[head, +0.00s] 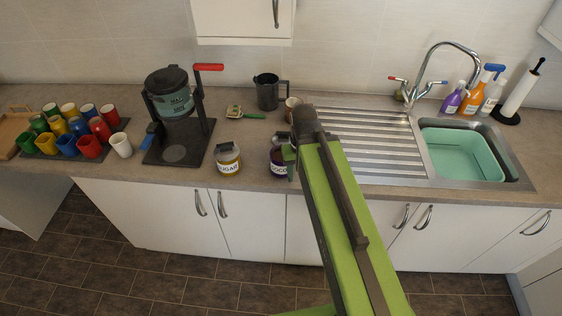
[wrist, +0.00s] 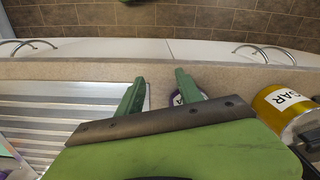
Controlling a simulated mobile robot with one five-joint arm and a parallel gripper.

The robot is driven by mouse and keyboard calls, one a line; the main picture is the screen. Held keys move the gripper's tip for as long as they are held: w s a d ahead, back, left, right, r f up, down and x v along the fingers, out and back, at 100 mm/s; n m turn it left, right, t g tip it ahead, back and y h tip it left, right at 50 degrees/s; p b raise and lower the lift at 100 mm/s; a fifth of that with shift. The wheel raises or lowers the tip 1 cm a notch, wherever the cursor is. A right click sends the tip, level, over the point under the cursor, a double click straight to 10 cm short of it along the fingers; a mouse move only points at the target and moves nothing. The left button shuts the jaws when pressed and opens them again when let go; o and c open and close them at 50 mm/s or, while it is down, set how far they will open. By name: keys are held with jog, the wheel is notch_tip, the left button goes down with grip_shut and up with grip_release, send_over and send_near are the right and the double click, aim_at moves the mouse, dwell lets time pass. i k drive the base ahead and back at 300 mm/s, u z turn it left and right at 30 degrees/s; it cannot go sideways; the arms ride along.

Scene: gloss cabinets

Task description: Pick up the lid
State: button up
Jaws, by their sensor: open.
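The sugar jar (head: 229,163) stands on the worktop with a dark lid (head: 224,148) on top. The sugar jar (wrist: 283,103) also shows at the right of the wrist view, its lid near the edge. The dark cocoa jar (head: 278,164) stands to its right, with its top largely hidden by my arm. My gripper (head: 289,152) is at the cocoa jar's upper right in the head view. In the wrist view my gripper (wrist: 159,78) is open, and a sliver of the purple jar (wrist: 177,98) shows by the right finger. I see nothing held.
The ribbed steel drainer (head: 365,140) and sink (head: 462,153) lie to the right. A black press stand (head: 180,145), a dark jug (head: 267,92) and a small brown cup (head: 292,106) stand nearby. Coloured mugs (head: 75,130) fill the left.

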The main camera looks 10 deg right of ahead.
aim_at(281, 137)
jog(key=u, duration=4.4)
jog(key=i, duration=0.15)
jog(key=z, duration=1.05)
jog(key=k, duration=1)
jog(key=z, duration=1.55)
jog(key=i, duration=0.95)
jog(key=u, duration=0.1)
